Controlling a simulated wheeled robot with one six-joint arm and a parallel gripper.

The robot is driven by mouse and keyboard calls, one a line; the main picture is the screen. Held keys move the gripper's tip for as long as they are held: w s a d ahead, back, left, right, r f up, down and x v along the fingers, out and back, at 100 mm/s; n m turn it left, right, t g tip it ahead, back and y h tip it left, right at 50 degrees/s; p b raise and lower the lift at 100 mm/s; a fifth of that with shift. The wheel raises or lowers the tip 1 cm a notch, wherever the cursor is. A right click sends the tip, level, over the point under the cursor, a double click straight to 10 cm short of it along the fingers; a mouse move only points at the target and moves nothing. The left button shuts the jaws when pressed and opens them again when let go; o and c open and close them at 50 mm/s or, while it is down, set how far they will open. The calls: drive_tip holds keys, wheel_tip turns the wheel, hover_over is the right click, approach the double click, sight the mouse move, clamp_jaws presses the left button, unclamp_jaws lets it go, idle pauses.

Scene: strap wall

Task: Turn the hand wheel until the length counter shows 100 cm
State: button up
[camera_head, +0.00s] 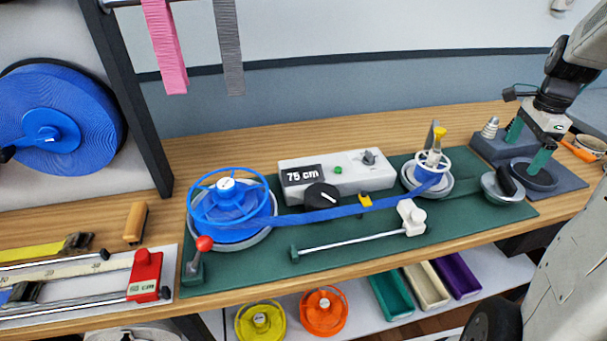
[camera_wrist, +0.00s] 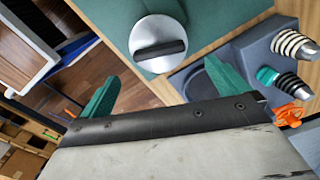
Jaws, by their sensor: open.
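The length counter (camera_head: 300,176) is a dark display reading "75 cm" on a white box. I cannot tell which of these two is the hand wheel. My gripper (camera_head: 529,144) is open and empty, right of both, above a grey block; its green fingers also show in the wrist view (camera_wrist: 165,90).
The grey block (camera_head: 570,184) holds striped and teal-banded pieces (camera_wrist: 295,45). An orange-handled tool (camera_head: 577,152) lies at the far right. A metal rod (camera_head: 350,241) crosses the green mat (camera_head: 460,221) in front. A red-knobbed lever (camera_head: 203,244) stands front left.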

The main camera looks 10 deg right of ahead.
sight(509, 176)
drive_tip(key=c, duration=1.4)
drive_tip(key=n, duration=0.4)
drive_tip(key=shift+n, duration=0.3)
drive_tip(key=n, duration=0.3)
drive_tip(key=shift+n, duration=0.3)
drive_tip(key=n, duration=0.5)
drive_tip(key=shift+s+n, duration=0.1)
drive_tip(key=shift+n, duration=0.2)
drive_tip(key=n, duration=0.4)
wheel_tip(509, 176, down, 8)
drive_tip(key=shift+r, duration=0.1)
